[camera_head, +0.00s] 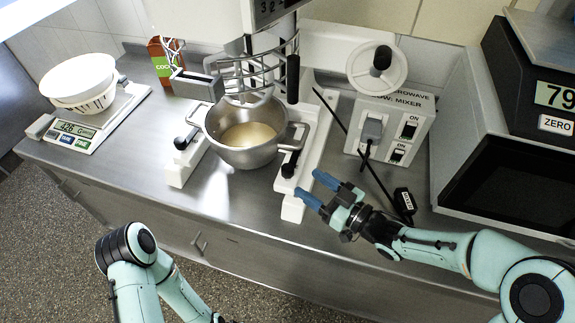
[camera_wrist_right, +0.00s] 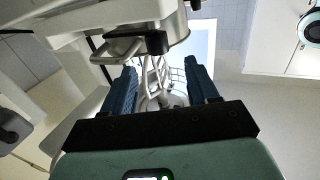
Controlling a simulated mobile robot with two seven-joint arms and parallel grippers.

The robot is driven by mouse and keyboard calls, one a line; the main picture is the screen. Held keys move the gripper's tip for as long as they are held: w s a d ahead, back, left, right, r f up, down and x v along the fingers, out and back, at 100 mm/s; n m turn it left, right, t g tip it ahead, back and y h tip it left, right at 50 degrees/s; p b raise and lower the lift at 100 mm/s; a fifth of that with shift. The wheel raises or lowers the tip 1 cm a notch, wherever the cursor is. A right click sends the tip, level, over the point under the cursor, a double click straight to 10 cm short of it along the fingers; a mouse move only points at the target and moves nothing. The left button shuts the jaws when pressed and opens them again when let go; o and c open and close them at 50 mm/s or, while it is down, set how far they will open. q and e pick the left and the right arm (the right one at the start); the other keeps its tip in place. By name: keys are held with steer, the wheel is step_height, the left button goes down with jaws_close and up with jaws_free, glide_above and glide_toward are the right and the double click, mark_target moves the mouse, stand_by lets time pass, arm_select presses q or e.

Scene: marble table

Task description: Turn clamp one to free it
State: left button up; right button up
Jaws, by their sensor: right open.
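A steel bowl (camera_head: 240,156) with pale batter sits between the white legs of a stand mixer, below its wire whisk (camera_head: 262,72). A small black clamp knob (camera_head: 288,170) is on the right leg by the bowl's handle. Another black clamp knob (camera_head: 181,143) is on the left leg; I cannot tell which is clamp one. My right gripper (camera_head: 317,190) is open and empty, with blue fingers pointing left, just right of the right knob and apart from it. In the right wrist view, the open fingers (camera_wrist_right: 161,75) frame the mixer. My left gripper is out of view.
A mixer control box (camera_head: 392,125) with a handwheel (camera_head: 377,68) stands right of the bowl. A black microwave (camera_head: 510,165) is farther right. A scale (camera_head: 88,128) with white bowls stands left. The steel counter's front edge (camera_head: 215,232) is mostly clear.

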mark_target(293, 172)
steer(key=x, duration=0.8)
steer(key=shift+w, duration=0.25)
steer(key=shift+c, duration=0.2)
jaws_close()
